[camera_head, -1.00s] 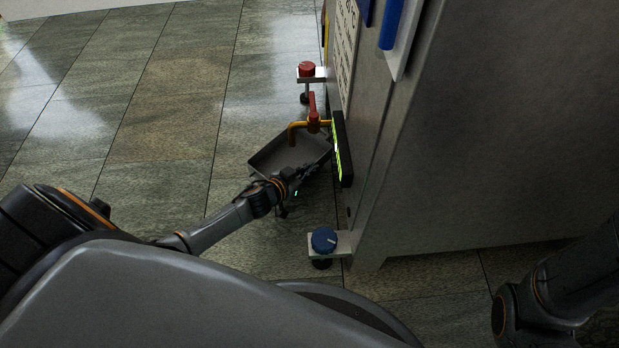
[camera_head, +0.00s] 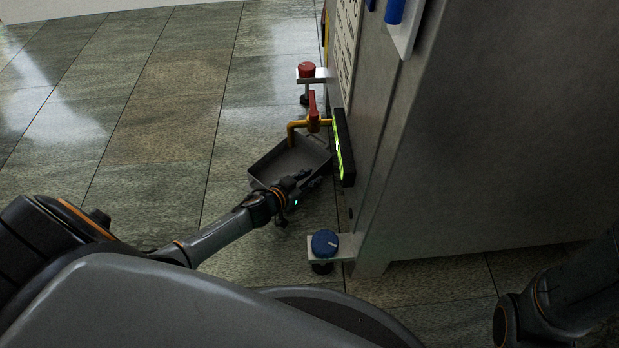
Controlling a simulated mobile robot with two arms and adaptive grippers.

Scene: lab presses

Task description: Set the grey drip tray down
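The grey drip tray (camera_head: 273,168) is a shallow, open, rectangular pan at the front of the grey machine, under a yellow tap with a red handle (camera_head: 312,108). My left gripper (camera_head: 303,181) is at the tray's near right rim and appears shut on it; the dark fingers blend with the rim. The tray looks empty and roughly level. Whether its underside touches the floor cannot be told from this angle. My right arm shows at the lower right edge, but its gripper is out of view.
The grey machine (camera_head: 480,150) stands close on the right. A red knob (camera_head: 306,70) and a blue knob (camera_head: 325,243) top its outrigger feet on either side of the tray. A green-lit black panel (camera_head: 344,148) is beside the tap. The tiled floor (camera_head: 150,130) at left is clear.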

